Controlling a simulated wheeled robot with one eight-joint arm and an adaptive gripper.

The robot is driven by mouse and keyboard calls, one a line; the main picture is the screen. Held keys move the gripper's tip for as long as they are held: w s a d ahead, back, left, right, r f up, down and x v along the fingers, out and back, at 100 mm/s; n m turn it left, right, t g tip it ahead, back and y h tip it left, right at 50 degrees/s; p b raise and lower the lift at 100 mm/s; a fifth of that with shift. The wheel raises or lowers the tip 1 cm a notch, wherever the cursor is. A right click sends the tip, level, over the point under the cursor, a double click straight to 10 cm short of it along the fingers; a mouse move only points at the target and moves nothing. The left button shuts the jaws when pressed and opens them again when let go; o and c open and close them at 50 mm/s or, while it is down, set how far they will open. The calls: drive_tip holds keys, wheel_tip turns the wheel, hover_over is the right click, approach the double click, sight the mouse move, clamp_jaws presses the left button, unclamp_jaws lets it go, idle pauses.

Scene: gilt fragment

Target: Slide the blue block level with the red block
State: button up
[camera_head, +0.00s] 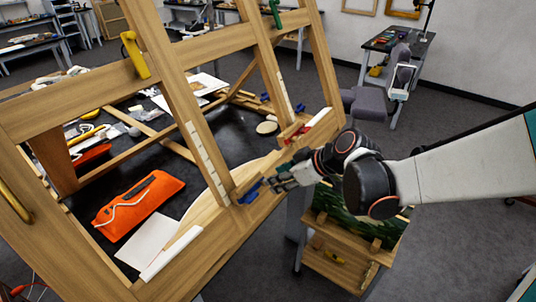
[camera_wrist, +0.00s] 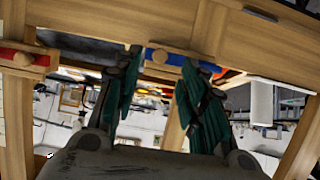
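The blue block (camera_head: 249,192) sits on the lower rail of the wooden frame, at the foot of an upright. It also shows in the wrist view (camera_wrist: 157,58), with a round wooden knob on its face. The red block (camera_head: 319,117) sits farther along the frame by another upright; in the wrist view it is at the far left (camera_wrist: 14,56). My gripper (camera_wrist: 157,78) is open, its dark green fingers apart in front of the blue block. The right finger hides part of the block. In the head view, my gripper (camera_head: 272,183) is just right of the blue block; contact cannot be told.
White marked strips (camera_head: 207,160) run along the uprights. An orange pouch (camera_head: 138,204) and white paper (camera_head: 146,243) lie on the dark table behind the frame. A small wooden stand with a green painting (camera_head: 352,222) is below my arm.

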sight(250, 189)
drive_tip(key=x, duration=0.5)
drive_tip(key=shift+b, duration=0.4)
drive_tip(key=shift+r, duration=0.15)
clamp_jaws()
